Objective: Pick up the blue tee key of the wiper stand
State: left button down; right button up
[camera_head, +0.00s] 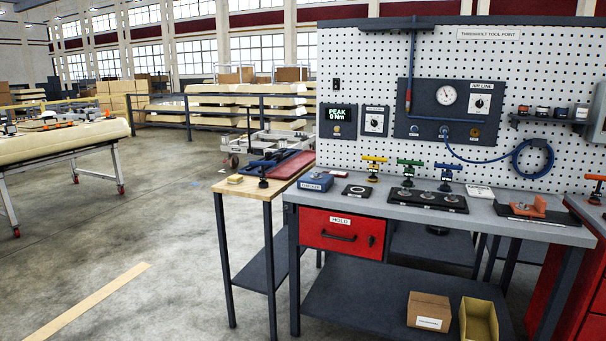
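A dark blue tee-shaped handle (263,165) stands upright on a small dark base on the wooden side table, left of the workbench; it is small in view. On the bench, a row of tee keys stands upright: a yellow one (374,160), a green one (409,163) and a blue one (447,167). I cannot tell from labels which stand is the wiper stand. Neither of my grippers is in view.
The grey workbench (480,215) has a red drawer (340,233) marked HOLD. A black tray (428,201), a blue box (316,181) and an orange tool (530,207) lie on top. A pegboard (350,60) rises behind. Floor at left (150,240) is clear.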

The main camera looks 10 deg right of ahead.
aim_at(263, 184)
jog(key=u, duration=0.85)
jog(key=i, duration=4.25)
jog(key=z, duration=0.95)
